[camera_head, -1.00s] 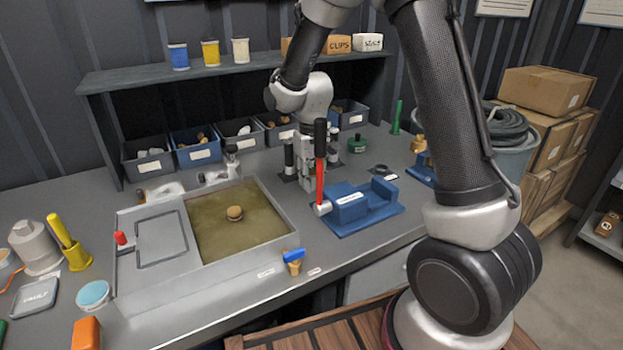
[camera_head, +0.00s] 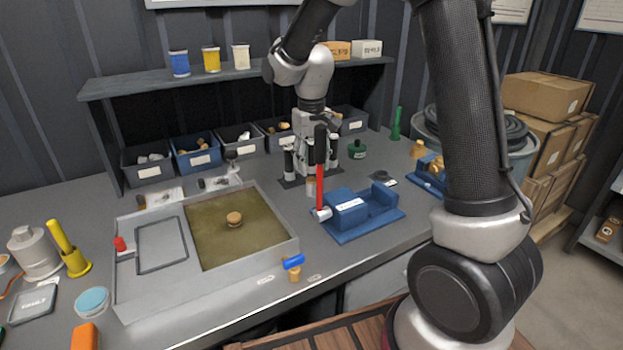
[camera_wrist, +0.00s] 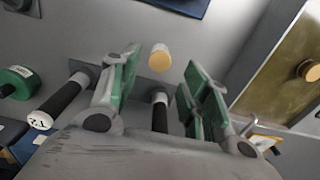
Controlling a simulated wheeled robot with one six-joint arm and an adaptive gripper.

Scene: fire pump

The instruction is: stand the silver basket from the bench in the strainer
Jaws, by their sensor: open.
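A small silver cylinder with a tan top, apparently the basket (camera_head: 311,188), stands upright on the bench behind the red-handled lever. In the wrist view the basket (camera_wrist: 160,58) shows beyond the gap between my fingertips, apart from them. My gripper (camera_head: 308,166) is open and empty above the bench; its green-padded fingers (camera_wrist: 155,88) are spread in the wrist view. I cannot tell for sure which fixture is the strainer; a blue body with brass parts (camera_head: 432,175) stands at the right, partly hidden by my arm.
A blue fixture (camera_head: 365,212) and a red lever with a black grip (camera_head: 320,175) stand close to the basket. Black-gripped posts (camera_head: 289,162) flank my gripper. A grey tray (camera_head: 205,276) lies left. Bins (camera_head: 196,150) line the back under a shelf (camera_head: 235,75).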

